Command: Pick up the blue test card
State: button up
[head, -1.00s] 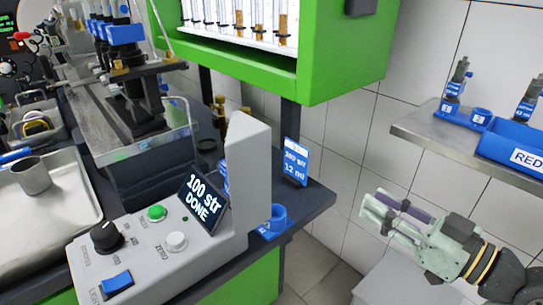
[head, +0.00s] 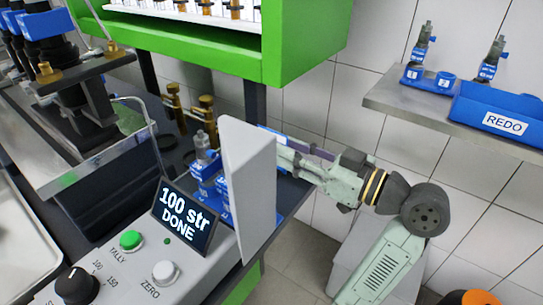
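The blue test card (head: 270,130) shows only as a thin blue edge above my gripper, at the right end of the dark bench. The grey upright panel of the control box and my gripper hide the rest of it. My gripper (head: 287,152) reaches in from the right, lying level behind the panel's right edge, at the card. Its fingertips are hidden behind the panel, so I cannot tell whether it touches or grips the card.
The grey control box display (head: 185,215) reads "100 str DONE". Blue holders (head: 205,172) stand left of the panel. A green cabinet (head: 290,60) hangs above. A metal shelf (head: 400,100) with a blue REDO bin (head: 505,120) is at the right.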

jog(key=p+x, duration=0.1)
jog(key=x, duration=0.4)
jog(key=shift+w+p, duration=0.2)
jog(key=shift+p, duration=0.15)
grip_shut()
